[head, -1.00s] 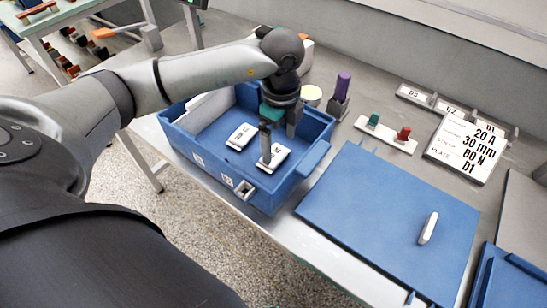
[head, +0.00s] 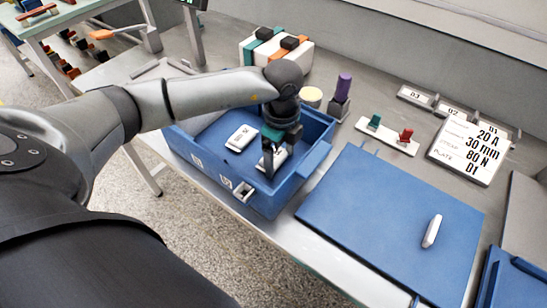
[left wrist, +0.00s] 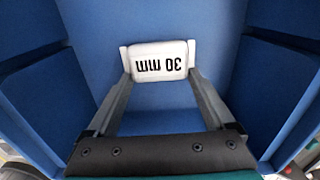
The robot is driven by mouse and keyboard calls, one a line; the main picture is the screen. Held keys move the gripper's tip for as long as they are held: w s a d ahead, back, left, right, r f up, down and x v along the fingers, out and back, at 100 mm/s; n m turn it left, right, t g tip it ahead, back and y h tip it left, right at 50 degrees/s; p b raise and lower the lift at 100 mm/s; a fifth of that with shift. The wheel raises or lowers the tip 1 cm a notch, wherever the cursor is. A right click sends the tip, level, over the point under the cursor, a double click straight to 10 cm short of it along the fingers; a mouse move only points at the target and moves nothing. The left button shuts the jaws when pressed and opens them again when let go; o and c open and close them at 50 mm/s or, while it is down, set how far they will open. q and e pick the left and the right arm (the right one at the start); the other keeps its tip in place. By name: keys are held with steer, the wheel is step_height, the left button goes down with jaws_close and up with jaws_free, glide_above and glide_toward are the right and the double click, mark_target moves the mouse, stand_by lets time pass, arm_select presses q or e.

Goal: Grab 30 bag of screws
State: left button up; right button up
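A white bag marked 30 mm (left wrist: 160,62) lies in the blue bin and shows in the head view (head: 277,157). My left gripper (head: 280,160) reaches down into the bin from above. In the left wrist view its two fingers (left wrist: 160,75) stand apart on either side of the 30 mm bag, close to its edges; I cannot see clear contact. A second white bag (head: 241,138) lies to the left in the bin; its label is too small to read. My right gripper is not in view.
The blue bin's walls (head: 306,178) surround the left gripper closely. A blue panel (head: 390,215) with a white handle lies to the right. A purple-topped item (head: 343,88), a strip with green and red pieces (head: 387,135) and a label board (head: 468,146) stand behind.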

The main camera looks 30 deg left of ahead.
arm_select(q)
steer(key=c, duration=0.7)
steer(key=shift+r, duration=0.15)
